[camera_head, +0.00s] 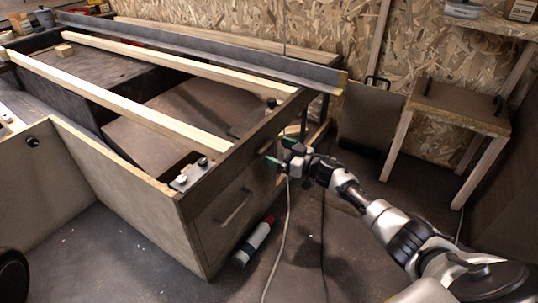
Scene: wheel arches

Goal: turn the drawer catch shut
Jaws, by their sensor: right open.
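A dark wooden cabinet front (205,245) with a bar handle (233,208) faces right, below the near corner of the long frame. A second, smaller handle (265,146) shows higher up and farther along the same side. My right gripper (274,152), with green fingertips, is open beside this side, close to the second handle. I cannot tell whether it touches anything. I cannot make out the drawer catch for certain; the gripper may cover it. My left gripper is not in view.
A pale cable (284,230) hangs below my right gripper. A wooden stool (458,107) stands at the right by the chipboard wall. The floor between is mostly free.

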